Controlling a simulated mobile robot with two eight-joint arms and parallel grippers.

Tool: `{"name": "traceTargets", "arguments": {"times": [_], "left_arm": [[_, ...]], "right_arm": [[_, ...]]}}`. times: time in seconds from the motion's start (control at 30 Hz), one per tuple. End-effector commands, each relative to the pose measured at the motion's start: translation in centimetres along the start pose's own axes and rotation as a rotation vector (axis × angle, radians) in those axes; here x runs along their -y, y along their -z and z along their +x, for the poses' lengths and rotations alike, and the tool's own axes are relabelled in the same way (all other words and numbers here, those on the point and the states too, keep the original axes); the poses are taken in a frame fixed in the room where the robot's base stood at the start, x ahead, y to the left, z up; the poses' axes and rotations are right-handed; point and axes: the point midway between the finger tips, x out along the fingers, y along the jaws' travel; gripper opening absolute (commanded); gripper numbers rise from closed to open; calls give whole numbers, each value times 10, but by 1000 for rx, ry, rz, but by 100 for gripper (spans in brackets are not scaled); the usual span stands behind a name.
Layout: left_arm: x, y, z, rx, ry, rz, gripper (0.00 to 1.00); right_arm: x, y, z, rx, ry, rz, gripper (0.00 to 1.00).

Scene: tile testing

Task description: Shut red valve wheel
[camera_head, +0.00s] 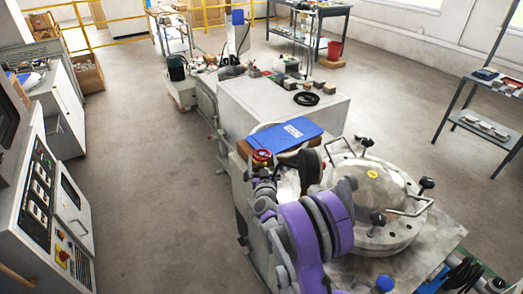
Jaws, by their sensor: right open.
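The small red valve wheel (262,155) sits near the left edge of the machine, beside a blue folder or clipboard. My right arm, purple and grey, reaches up from the bottom of the view. Its gripper (264,172) is open, just in front of the wheel and overlapping its lower side in the picture. I cannot tell whether the fingers touch the wheel or are around it. The wheel's stem and lower side are hidden. My left gripper is not in view.
A round metal lid (372,195) with handles and black knobs stands right of my arm. The blue folder (294,133) lies behind the wheel. A control cabinet (40,195) stands at left. Open floor (150,180) lies between cabinet and machine.

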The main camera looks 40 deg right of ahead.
Motion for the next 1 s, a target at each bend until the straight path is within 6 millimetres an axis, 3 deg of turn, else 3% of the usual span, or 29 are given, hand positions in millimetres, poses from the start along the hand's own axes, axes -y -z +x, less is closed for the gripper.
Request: {"name": "traceTargets", "arguments": {"times": [0.1, 0.3, 0.5, 0.77, 1.0], "left_arm": [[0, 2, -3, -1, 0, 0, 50], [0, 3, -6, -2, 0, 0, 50], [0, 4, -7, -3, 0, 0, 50], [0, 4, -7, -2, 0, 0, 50], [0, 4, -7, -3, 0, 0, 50]], "right_arm": [[0, 1, 26, 0, -1, 1, 100], [0, 1, 56, 0, 0, 1, 100], [1, 0, 69, 1, 2, 0, 100], [1, 0, 70, 1, 2, 1, 100], [1, 0, 70, 1, 2, 1, 59]]}}
